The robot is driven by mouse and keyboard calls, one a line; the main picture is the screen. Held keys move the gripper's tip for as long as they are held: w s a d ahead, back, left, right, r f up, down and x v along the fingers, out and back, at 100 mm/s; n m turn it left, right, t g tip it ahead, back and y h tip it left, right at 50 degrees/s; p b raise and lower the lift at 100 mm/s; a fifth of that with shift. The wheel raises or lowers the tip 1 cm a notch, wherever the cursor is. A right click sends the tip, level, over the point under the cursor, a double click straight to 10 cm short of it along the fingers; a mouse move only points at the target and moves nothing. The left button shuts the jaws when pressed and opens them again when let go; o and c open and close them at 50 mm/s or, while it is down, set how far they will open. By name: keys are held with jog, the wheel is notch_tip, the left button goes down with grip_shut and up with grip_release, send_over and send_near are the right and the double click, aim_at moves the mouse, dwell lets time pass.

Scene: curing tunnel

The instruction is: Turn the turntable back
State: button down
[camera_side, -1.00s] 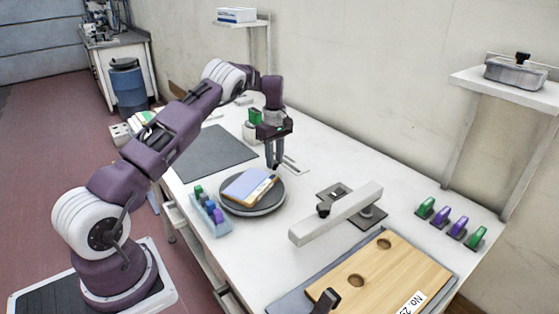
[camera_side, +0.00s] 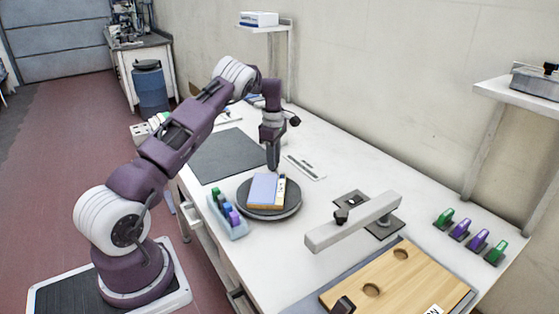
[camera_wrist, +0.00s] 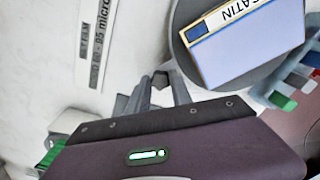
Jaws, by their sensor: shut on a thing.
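The round dark grey turntable (camera_side: 290,209) lies on the white bench. A pale blue slab with a tan edge (camera_side: 263,189) rests on it; in the wrist view its label strip (camera_wrist: 233,22) reads "SATIN". My gripper (camera_side: 273,168) points down at the turntable's far rim. In the wrist view my gripper (camera_wrist: 161,84) has its fingers closed around a small dark knob (camera_wrist: 161,75) beside the rim. The fingers hide most of the knob, and how it joins the turntable is not clear.
A rack of coloured pieces (camera_side: 228,219) stands close left of the turntable. A white bar fixture (camera_side: 352,223) and a wooden board (camera_side: 405,280) are to the right. A dark mat (camera_side: 222,154) lies behind left, and a flat printed strip (camera_side: 305,167) behind right.

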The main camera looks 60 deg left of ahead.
jog(key=shift+s+a+n, duration=0.55)
jog(key=shift+s+n, duration=0.3)
jog(key=shift+s+a+n, duration=0.5)
jog(key=shift+s+n, duration=0.35)
jog(key=shift+s+a+n, duration=0.2)
jog(key=shift+s+n, duration=0.4)
jog(key=shift+s, duration=0.05)
jog(key=shift+s+a+n, duration=0.15)
jog(key=shift+s+n, duration=1.35)
jog(key=shift+s, duration=0.3)
jog(key=c, duration=1.1)
grip_release()
jog(key=shift+c, duration=0.2)
jog(key=shift+r, duration=0.1)
notch_tip(320, 180, up, 7)
